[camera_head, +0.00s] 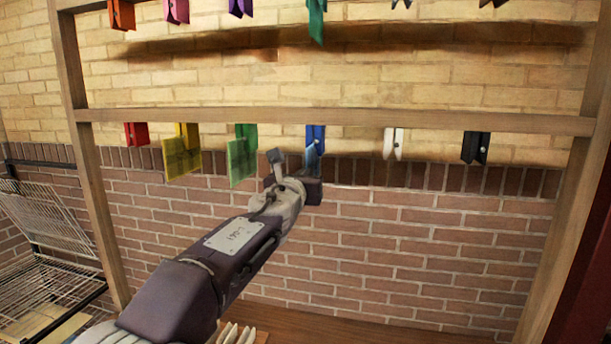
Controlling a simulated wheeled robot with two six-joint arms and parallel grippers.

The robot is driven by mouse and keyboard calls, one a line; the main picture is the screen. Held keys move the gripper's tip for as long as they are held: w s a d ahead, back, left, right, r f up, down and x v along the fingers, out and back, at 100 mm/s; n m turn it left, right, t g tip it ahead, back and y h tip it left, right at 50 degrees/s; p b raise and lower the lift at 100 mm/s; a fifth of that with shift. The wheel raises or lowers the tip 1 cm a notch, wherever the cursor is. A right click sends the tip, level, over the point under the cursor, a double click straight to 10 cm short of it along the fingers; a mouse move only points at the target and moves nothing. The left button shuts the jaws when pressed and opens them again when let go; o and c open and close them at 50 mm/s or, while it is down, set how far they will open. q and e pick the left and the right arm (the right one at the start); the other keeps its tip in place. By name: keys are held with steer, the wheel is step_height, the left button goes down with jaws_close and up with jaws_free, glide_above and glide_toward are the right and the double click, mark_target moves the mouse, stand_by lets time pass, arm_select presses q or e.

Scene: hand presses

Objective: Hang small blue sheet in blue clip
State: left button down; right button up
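The blue clip (315,135) hangs from the lower wooden rail, right of the green clip. A small paler blue patch shows at its lower end, close to my gripper; I cannot tell whether it is part of the small blue sheet. No blue sheet shows clearly elsewhere. My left gripper (293,168) is just below and left of the blue clip, reaching up from the lower left. Its fingers look spread apart, with no object clearly between them. My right gripper is not in view.
On the same rail, a yellow clip (190,131) holds a yellow sheet (182,158) and a green clip (246,131) holds a green sheet (241,163). Red (136,134), white (393,144) and black (475,147) clips hang empty. A wire rack (45,250) stands left. A wooden surface (350,332) lies below.

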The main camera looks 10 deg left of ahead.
arm_select(q)
steer(key=shift+r+p, duration=0.35)
steer(key=shift+r, duration=0.1)
steer(key=c, duration=1.4)
jaws_free()
steer(key=shift+o, duration=0.2)
steer(key=shift+s, duration=0.1)
steer(key=s, duration=0.7)
steer(key=shift+b, duration=0.45)
steer(key=shift+w, duration=0.1)
